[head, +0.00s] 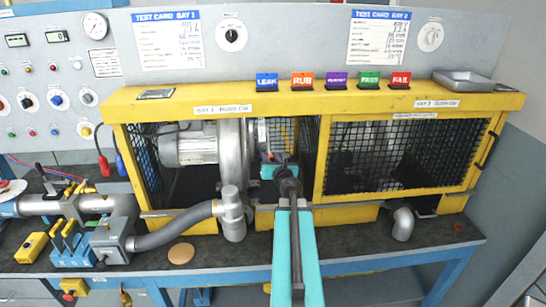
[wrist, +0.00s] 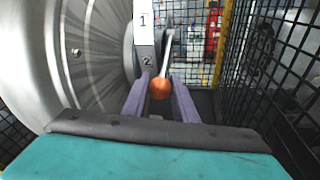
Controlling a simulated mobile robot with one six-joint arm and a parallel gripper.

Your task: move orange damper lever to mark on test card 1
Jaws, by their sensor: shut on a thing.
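The orange ball knob of the damper lever (wrist: 160,88) shows in the wrist view between the two purple fingers of my gripper (wrist: 161,96), which are shut on it. The lever's thin metal rod rises from the knob, leaning slightly right. A grey scale plate with a white "1" label (wrist: 143,19) and a "2" label (wrist: 148,61) stands just left of the rod. In the head view my gripper (head: 276,163) reaches through the open bay 1 front, and the knob is hidden. Test card 1 (head: 167,40) hangs on the back panel; its writing is too small to read.
The silver blower housing (wrist: 85,50) is close on the left of my gripper. A black mesh guard (wrist: 285,70) is close on the right. The yellow frame (head: 225,104) runs above the opening, carrying several coloured signs (head: 302,80). A grey hose (head: 175,230) lies at lower left.

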